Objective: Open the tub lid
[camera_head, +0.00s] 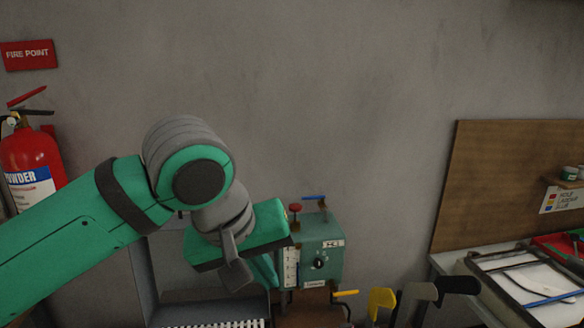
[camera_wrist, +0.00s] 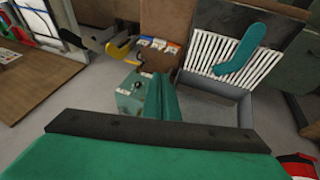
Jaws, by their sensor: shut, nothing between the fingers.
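My gripper (camera_wrist: 161,82) shows in the wrist view as two teal fingers pressed together, with nothing between them. In the head view my gripper (camera_head: 266,272) points down at the left side of a green control box (camera_head: 322,262), partly hidden by my own wrist. A grey open-topped metal enclosure (camera_head: 146,272) stands left of the box, and its side (camera_wrist: 245,112) shows in the wrist view. I cannot tell which part is the tub lid or whether my gripper touches anything.
The control box has a red knob (camera_head: 295,208) and a blue lever (camera_head: 314,198) on top. A yellow handle (camera_head: 381,299) and dark handles (camera_head: 456,285) stand to its right. A bench (camera_head: 455,262) is at the right. A fire extinguisher (camera_head: 30,155) is at the left.

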